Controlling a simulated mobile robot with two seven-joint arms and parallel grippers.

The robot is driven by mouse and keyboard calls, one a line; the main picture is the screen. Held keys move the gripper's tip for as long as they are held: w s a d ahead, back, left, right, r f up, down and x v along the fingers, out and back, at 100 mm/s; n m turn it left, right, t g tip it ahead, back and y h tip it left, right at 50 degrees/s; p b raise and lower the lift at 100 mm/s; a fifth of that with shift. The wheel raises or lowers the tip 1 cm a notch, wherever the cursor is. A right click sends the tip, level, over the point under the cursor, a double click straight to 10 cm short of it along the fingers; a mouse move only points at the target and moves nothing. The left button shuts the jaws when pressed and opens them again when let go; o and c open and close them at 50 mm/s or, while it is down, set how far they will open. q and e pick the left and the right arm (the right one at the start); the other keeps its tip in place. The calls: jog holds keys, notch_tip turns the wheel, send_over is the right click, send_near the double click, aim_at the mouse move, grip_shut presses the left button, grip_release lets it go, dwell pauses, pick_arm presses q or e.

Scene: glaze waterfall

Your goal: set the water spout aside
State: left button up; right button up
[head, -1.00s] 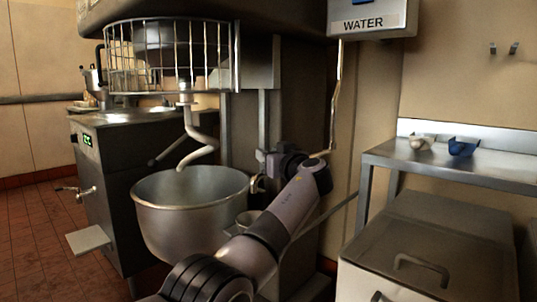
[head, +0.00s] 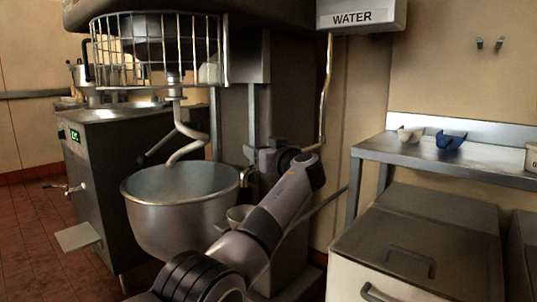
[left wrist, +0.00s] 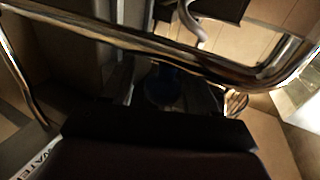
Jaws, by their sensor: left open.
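The water spout (head: 325,95) is a thin metal pipe. It comes down from the grey box labelled WATER (head: 361,14) and bends left at its lower end, partly hidden behind my left arm. My left gripper (head: 262,160) is at that bend, right of the mixing bowl (head: 180,205) and near its rim. In the left wrist view a shiny pipe, apparently the spout (left wrist: 150,45), crosses close in front of the camera. The open jaws look dark there, and I cannot tell whether they touch the pipe. My right gripper is out of view.
A wire guard (head: 155,52) and a spiral dough hook (head: 190,148) are above the bowl. A steel shelf (head: 430,163) at right holds a white scoop (head: 409,134) and a blue scoop (head: 450,142). Lidded bins (head: 415,245) stand below it.

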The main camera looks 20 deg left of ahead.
pick_arm(q)
jog(key=v, duration=0.7)
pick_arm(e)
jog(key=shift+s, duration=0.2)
pick_arm(q)
jog(key=shift+f, duration=0.1)
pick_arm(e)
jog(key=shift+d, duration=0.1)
